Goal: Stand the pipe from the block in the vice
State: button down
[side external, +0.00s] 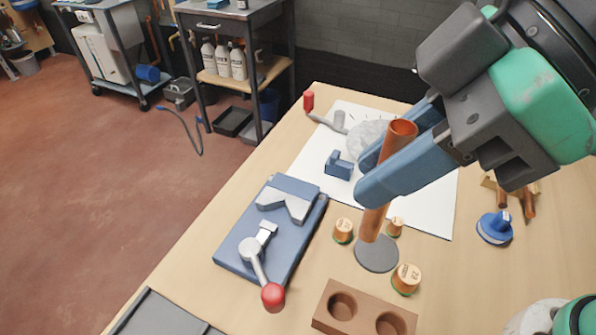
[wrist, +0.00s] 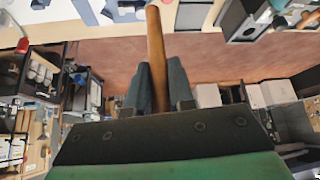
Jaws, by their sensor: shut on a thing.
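A copper pipe (side external: 402,140) is held between the two blue-grey fingers of my gripper (side external: 368,174). The pipe stands nearly upright with a slight tilt, and its lower end is in front of a dark grey disc (side external: 377,256) on the bench; I cannot tell if they touch. In the wrist view the pipe (wrist: 155,40) runs between the fingers (wrist: 160,78). The brown block (side external: 330,321) with two round holes is at the bottom, and the holes look empty. The vice (side external: 240,263), with a blue base, a grey V-notched jaw and a red-knobbed lever, is left of the pipe.
Several copper caps (side external: 407,278) stand around the disc. A small blue bracket (side external: 340,166) and a red-handled tool (side external: 308,101) lie by the white sheet (side external: 310,160). A blue-topped piece (side external: 494,228) is at right. A dark tray (side external: 158,316) is at the bottom left.

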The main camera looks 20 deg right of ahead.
jog(key=w+a+m+t+h, duration=0.1)
jog(key=w+m, duration=0.2)
jog(key=w, duration=0.5)
jog(key=w+a+f+m+t+h, duration=0.1)
jog(key=w+m, duration=0.2)
jog(key=w, duration=0.5)
jog(key=shift+w+a+f+h, duration=0.2)
jog(key=shift+w+a+h, duration=0.05)
jog(key=shift+a+h, duration=0.05)
notch_tip(320, 180, down, 12)
dwell(1.7)
jog(key=shift+f, duration=2.4)
dwell(0.6)
jog(key=c, duration=0.7)
grip_release()
